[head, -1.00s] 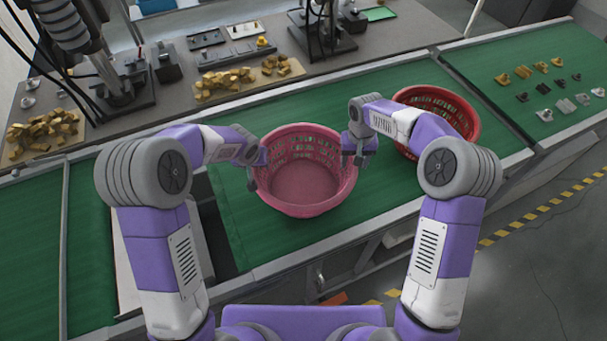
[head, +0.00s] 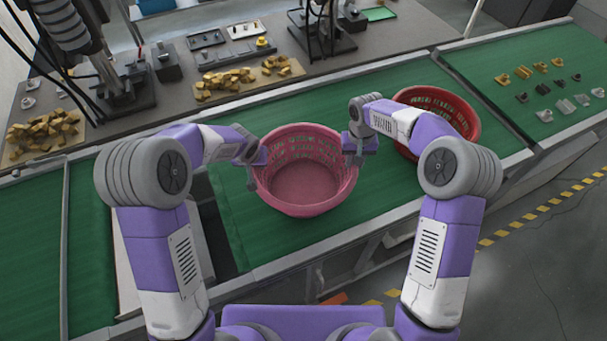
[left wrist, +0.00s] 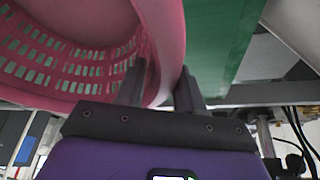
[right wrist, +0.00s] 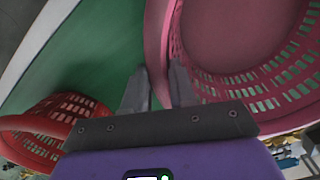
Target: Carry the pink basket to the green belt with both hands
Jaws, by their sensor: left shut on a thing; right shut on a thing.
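The pink basket (head: 304,184) is round, open-topped and looks empty, and it sits upright over the green belt (head: 405,185) in the head view. My left gripper (head: 252,178) is shut on the basket's left rim. The left wrist view shows the pink wall (left wrist: 166,45) between its fingers (left wrist: 160,88). My right gripper (head: 359,158) is shut on the right rim. The right wrist view shows the pink rim (right wrist: 157,45) between its fingers (right wrist: 157,88). I cannot tell whether the basket's underside touches the belt.
A red basket (head: 462,115) stands on the belt just right of my right gripper. Several small metal parts (head: 553,85) lie on the green surface at far right. A grey bench (head: 190,105) with yellow parts and machines runs behind. Bare belt lies in front of the pink basket.

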